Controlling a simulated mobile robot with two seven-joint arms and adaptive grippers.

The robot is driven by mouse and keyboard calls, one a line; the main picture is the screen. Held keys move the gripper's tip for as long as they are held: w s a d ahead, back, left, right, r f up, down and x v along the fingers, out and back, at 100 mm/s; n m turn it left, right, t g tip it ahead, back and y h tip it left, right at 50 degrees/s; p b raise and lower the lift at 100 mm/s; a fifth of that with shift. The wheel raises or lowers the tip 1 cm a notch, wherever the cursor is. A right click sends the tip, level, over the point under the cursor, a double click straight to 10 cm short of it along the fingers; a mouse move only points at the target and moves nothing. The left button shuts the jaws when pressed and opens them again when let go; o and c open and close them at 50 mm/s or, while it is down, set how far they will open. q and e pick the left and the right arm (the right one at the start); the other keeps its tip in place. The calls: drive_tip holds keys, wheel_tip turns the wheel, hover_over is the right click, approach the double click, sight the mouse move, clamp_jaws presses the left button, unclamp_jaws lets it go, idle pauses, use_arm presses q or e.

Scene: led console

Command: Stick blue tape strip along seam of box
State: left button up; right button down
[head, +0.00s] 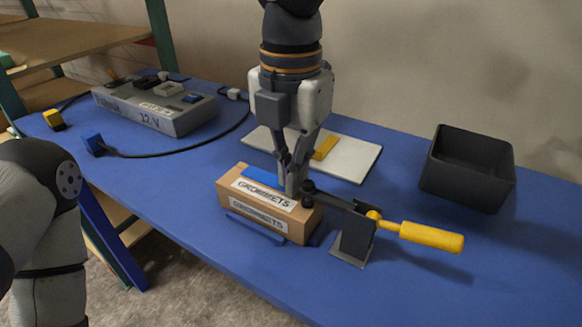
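A cardboard box (224,188) labelled GROMMETS lies on the blue table. A blue tape strip (260,177) lies along the left part of its top. My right gripper (289,188) points down over the box top at the strip's right end. Its fingers converge and look shut at the tips; whether they touch the strip or pinch its end cannot be told. They hide part of the box top. My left arm comes in at the left edge, and its gripper is out of view.
A toggle clamp with a yellow handle (430,236) stands at the box's right end. A white board (355,160) bearing a yellow piece (325,147) lies behind. A black bin (467,168) stands right, a grey console (155,107) left. The front right table is clear.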

drive_tip(key=c, duration=1.7)
unclamp_jaws()
